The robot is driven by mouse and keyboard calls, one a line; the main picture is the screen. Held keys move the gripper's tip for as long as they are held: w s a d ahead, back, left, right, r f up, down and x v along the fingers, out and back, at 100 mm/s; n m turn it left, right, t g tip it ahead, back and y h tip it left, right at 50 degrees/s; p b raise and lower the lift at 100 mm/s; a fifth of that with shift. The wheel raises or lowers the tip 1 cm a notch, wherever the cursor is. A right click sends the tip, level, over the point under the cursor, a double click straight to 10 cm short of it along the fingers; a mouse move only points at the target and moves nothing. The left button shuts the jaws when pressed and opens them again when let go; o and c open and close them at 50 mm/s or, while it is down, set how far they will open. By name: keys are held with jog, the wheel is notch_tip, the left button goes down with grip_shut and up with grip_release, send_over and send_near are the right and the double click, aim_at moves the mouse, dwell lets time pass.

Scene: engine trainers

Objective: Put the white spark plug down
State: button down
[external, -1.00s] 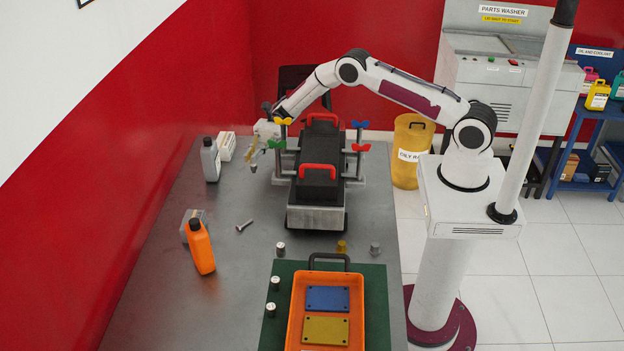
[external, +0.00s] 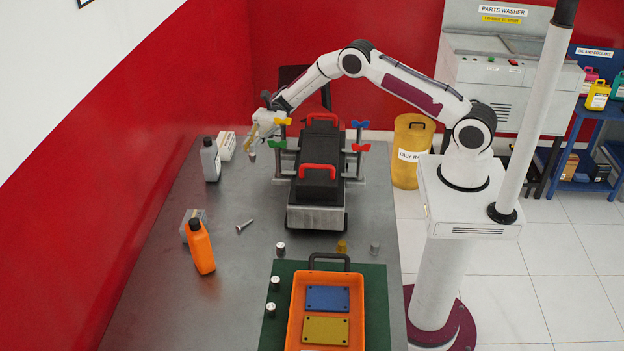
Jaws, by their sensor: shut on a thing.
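My gripper (external: 256,145) is at the far left side of the engine trainer, above the grey bench. It is shut on the white spark plug (external: 252,157), whose small greyish lower end shows below the fingertips. The rest of the plug is hidden by the fingers. The plug hangs roughly upright and appears clear of the bench top. The engine trainer (external: 318,216), a dark block with red handles and coloured wing nuts, stands just right of my gripper.
A grey bottle (external: 210,160) and a white box (external: 226,146) stand left of my gripper. An orange bottle (external: 201,248), a clear box (external: 188,217) and a bolt (external: 244,226) are nearer. An orange tray (external: 298,307) lies on a green mat (external: 376,305).

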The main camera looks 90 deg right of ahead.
jog(key=d+m+t+h, duration=0.5)
jog(key=d+t, duration=0.3)
jog(key=d, duration=1)
jog(key=shift+r+m+t, duration=0.15)
jog(key=shift+m+t, duration=0.15)
jog(key=shift+m, duration=0.4)
notch_tip(320, 180, down, 6)
jog(key=shift+f, duration=0.25)
jog(key=shift+f, duration=1.75)
jog(key=shift+f, duration=0.15)
